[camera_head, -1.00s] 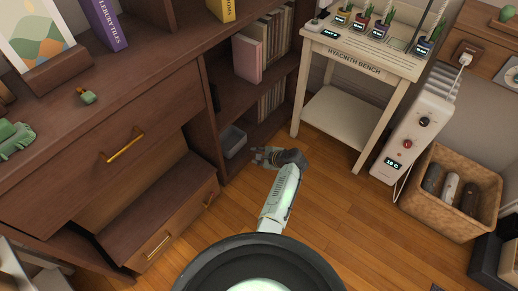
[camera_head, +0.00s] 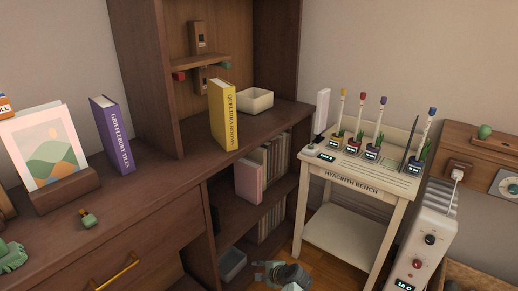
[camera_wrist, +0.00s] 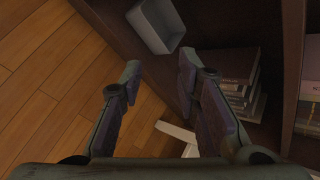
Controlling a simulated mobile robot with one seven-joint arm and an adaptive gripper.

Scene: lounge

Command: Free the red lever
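A small red piece (camera_head: 181,76), which may be the red lever, shows at the left end of a wooden bar (camera_head: 204,65) in the tall cabinet's upper recess. A small green piece sits at the bar's right end. Wooden blocks (camera_head: 197,38) are above and below the bar. Details are too small to tell how the red piece is held. My gripper (camera_head: 268,272) is low in front of the lower shelves, far below the recess. In the wrist view its two fingers (camera_wrist: 160,74) are apart with nothing between them.
A yellow book (camera_head: 224,115) and a cream box (camera_head: 255,100) stand on the cabinet top before the recess. A purple book (camera_head: 112,135) and a picture stand left. The plant bench (camera_head: 350,187) is right. A grey bin (camera_wrist: 158,25) is near my fingers.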

